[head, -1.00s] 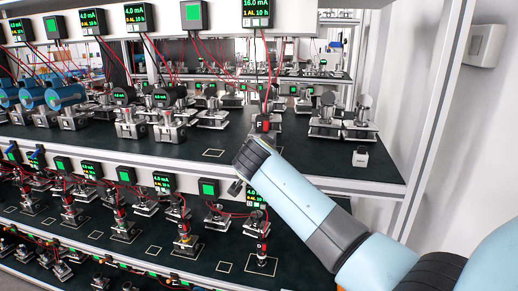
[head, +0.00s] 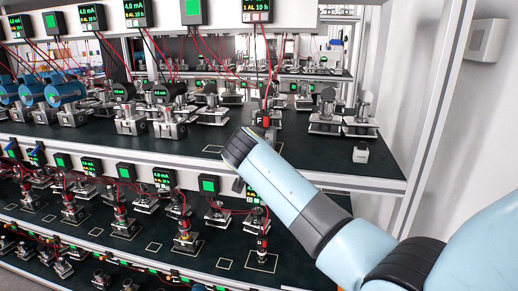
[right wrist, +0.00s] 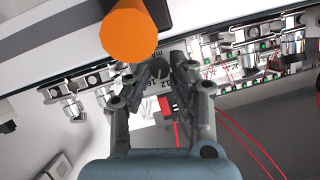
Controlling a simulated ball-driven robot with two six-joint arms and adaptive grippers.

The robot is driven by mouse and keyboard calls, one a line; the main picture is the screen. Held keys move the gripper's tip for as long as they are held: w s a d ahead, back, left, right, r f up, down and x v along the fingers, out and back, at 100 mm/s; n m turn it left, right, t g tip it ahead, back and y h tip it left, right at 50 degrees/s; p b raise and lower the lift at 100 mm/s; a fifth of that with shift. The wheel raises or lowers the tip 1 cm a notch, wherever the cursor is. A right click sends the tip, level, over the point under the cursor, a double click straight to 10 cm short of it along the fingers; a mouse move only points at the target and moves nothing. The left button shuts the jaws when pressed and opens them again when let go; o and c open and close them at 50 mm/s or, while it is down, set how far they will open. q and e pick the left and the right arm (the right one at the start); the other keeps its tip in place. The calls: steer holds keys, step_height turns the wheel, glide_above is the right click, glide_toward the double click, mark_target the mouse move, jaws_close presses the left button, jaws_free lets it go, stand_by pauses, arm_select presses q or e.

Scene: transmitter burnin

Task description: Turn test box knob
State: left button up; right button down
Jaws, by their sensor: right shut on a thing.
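My right arm's wrist (head: 238,148) reaches in from the right in the head view, in front of the shelf. It hides its gripper there. In the right wrist view my right gripper (right wrist: 160,69) is shut on a small dark round piece, which looks like the test box knob. A pale face with printed numbers and "mA" (right wrist: 162,85) lies right beside it, partly covered by the fingers. A red piece (right wrist: 166,103) shows between the fingers. The knob cannot be made out in the head view. My left gripper is not in view.
Shelves hold rows of transmitters on metal stands (head: 130,120), with red wires and green displays (head: 90,17) above. A shelf edge (head: 330,177) runs below my right arm. An orange cylinder (right wrist: 134,32) is close to the right gripper. A white post (head: 440,90) stands at right.

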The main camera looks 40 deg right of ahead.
steer(key=shift+a+n+g+h+b, duration=0.1)
steer(key=shift+n+g+h+b, duration=0.35)
steer(key=shift+n, duration=0.45)
steer(key=c, duration=1.5)
jaws_free()
steer(key=shift+w, duration=0.1)
steer(key=shift+o, duration=0.2)
steer(key=v, duration=0.7)
steer(key=shift+a+r, duration=0.1)
steer(key=shift+a, duration=0.05)
